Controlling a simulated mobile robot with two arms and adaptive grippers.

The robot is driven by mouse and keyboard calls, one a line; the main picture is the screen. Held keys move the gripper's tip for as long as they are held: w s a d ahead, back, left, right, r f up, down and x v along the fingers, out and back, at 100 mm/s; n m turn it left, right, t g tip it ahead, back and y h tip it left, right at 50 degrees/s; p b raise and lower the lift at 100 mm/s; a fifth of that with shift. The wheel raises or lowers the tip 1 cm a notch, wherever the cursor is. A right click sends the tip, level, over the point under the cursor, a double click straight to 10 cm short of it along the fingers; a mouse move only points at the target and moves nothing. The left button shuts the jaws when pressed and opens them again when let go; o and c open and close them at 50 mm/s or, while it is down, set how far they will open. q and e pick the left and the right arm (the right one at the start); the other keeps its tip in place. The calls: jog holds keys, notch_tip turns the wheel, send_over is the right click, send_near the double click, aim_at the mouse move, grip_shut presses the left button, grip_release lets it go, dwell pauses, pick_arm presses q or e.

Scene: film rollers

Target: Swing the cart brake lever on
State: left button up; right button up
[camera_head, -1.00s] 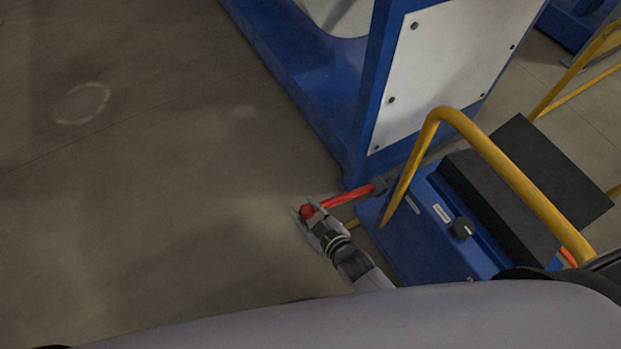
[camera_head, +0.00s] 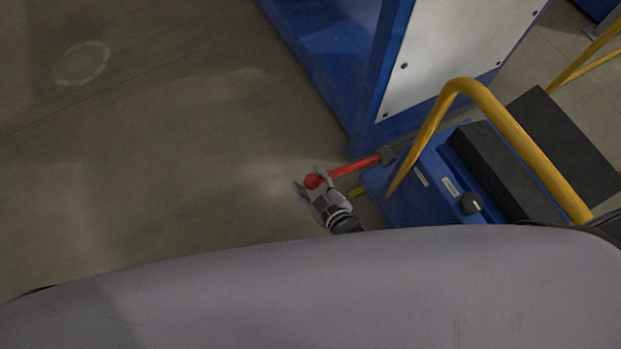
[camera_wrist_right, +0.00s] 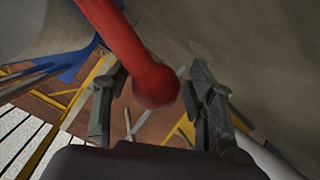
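The red brake lever (camera_head: 350,168) sticks out to the left from a dark pivot on the blue cart (camera_head: 430,188) in the head view. Its round red knob (camera_head: 312,181) is at the free end. My right gripper (camera_head: 310,180) is at the knob with its fingers apart, one on each side. In the right wrist view the knob (camera_wrist_right: 156,87) lies between the two spread fingers of the gripper (camera_wrist_right: 160,95), with a visible gap to the right finger. Whether the left finger touches the lever is unclear. My left gripper is not in view.
A yellow handrail (camera_head: 500,135) arches over the cart, beside a black box (camera_head: 495,165) and a black knob (camera_head: 470,203). A blue machine frame (camera_head: 362,120) with a white panel (camera_head: 455,50) stands behind the lever. The floor to the left (camera_head: 150,180) is clear.

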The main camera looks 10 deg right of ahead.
jog(key=shift+o, duration=0.3)
jog(key=shift+s+d+f, duration=0.1)
jog(key=shift+s+f, duration=0.1)
jog(key=shift+s+d+r, duration=0.1)
jog(key=shift+s, duration=0.15)
jog(key=v, duration=0.7)
jog(key=shift+w+r, duration=0.15)
jog(key=s+d+f+m+g+h+p, duration=0.1)
jog(key=s+d+f+m+g, duration=0.2)
jog(key=f, duration=0.5)
jog(key=s+d+f+g+h+p, duration=0.1)
jog(key=s+d+f+g, duration=0.15)
jog(key=s+f, duration=0.4)
jog(key=s+d+f+m+g+h+p, duration=0.1)
jog(key=s+d+f+m+g, duration=0.1)
jog(key=s+d+f, duration=0.3)
jog(key=s+d+f+m+g+h+p, duration=0.1)
jog(key=s+d+f+g, duration=0.3)
jog(key=s, duration=0.6)
notch_tip(320, 180, down, 3)
jog(key=shift+s+d+r+m+h+p, duration=0.25)
jog(key=shift+d+m+h+p, duration=0.1)
jog(key=shift+d+m, duration=0.35)
